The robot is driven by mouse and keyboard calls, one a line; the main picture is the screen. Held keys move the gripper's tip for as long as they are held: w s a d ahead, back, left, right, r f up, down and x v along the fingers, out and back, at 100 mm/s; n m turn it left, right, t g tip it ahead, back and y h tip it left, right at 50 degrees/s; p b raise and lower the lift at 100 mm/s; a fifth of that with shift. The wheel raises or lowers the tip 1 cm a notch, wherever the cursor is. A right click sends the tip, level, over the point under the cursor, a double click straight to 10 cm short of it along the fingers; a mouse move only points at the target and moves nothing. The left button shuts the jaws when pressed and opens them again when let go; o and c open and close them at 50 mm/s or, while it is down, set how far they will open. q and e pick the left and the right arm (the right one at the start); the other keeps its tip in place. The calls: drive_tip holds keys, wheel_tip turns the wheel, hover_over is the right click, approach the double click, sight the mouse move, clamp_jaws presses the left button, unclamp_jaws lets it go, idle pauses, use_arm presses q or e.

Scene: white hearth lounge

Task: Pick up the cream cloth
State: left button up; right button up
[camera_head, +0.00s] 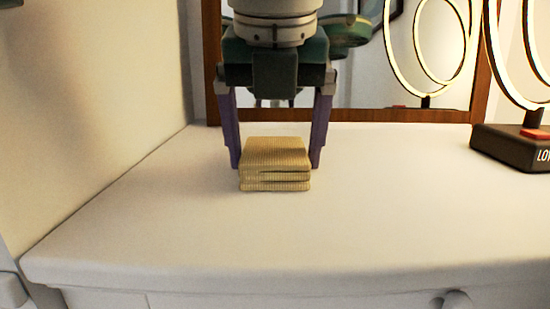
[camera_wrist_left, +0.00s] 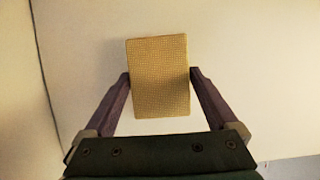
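The cream cloth (camera_head: 275,165) is a folded, ribbed stack lying on the white cabinet top (camera_head: 350,225), near its back left. In the left wrist view the cloth (camera_wrist_left: 158,95) is an upright rectangle between the fingertips. My left gripper (camera_head: 277,157) points down over the cloth, with one purple finger on each side of it. The fingers are spread wide. In the left wrist view my left gripper (camera_wrist_left: 160,76) has its left fingertip very close to the cloth's edge; contact is unclear. My right gripper is not in view.
A wood-framed mirror (camera_head: 482,75) stands behind the cloth and reflects my arm and a ring lamp. The lamp's dark base (camera_head: 505,148) stands at the right. A wall (camera_head: 90,100) bounds the left. The cabinet top's front and middle are clear.

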sight(275, 149)
use_arm(q)
drive_tip(key=c, duration=1)
drive_tip(key=shift+o, duration=0.2)
drive_tip(key=shift+r, duration=0.1)
drive_tip(key=shift+r+p, duration=0.3)
drive_tip(key=shift+p, duration=0.1)
wheel_tip(275, 149, up, 10)
drive_tip(key=p, duration=0.2)
drive_tip(key=shift+f, duration=0.1)
